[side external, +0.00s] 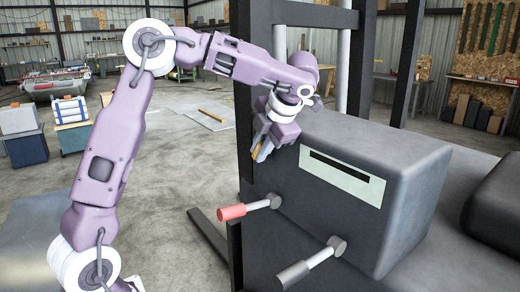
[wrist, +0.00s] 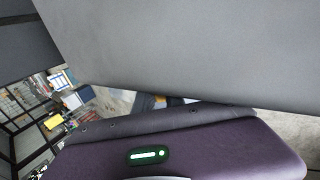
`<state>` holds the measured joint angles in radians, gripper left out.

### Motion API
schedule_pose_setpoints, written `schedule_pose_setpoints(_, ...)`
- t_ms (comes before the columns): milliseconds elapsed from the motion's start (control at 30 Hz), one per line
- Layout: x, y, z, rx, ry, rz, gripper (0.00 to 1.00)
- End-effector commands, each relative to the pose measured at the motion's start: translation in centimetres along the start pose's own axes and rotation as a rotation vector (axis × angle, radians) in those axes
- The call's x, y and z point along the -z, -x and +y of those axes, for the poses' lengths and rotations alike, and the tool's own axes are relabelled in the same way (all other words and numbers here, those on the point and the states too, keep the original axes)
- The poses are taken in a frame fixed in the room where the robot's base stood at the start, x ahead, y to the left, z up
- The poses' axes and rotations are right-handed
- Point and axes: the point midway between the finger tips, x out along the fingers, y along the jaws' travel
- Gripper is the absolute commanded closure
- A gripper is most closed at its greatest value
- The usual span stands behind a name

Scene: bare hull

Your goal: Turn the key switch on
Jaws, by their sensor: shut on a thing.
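My gripper (side external: 260,153) points down at the left side of the dark grey console (side external: 400,190), close to its left edge. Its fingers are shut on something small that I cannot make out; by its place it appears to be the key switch. The key switch itself shows in neither view, hidden by the fingers and the console. In the wrist view, the grey console (wrist: 200,50) fills the upper part, and the purple gripper body (wrist: 220,150) lies close below it. The fingertips are hidden there.
A red-handled lever (side external: 247,208) and a grey-handled lever (side external: 312,262) stick out of the console's front, below my gripper. A dark upright mast (side external: 405,60) stands behind the console. The floor to the left is mostly open, with workbenches farther back.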

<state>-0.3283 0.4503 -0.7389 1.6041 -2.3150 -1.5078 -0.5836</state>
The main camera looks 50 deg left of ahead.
Motion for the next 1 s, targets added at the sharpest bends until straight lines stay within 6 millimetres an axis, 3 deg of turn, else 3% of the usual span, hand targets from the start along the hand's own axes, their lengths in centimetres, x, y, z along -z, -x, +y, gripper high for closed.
schedule_pose_setpoints(400,0.02,-0.01,-0.08,-0.192,-0.001,0.001,1.0)
schedule_pose_setpoints(967,0.04,-0.06,-0.06,-0.222,0.001,0.003,1.0)
schedule_pose_setpoints(1000,0.04,-0.06,-0.06,-0.222,0.001,0.003,0.84)
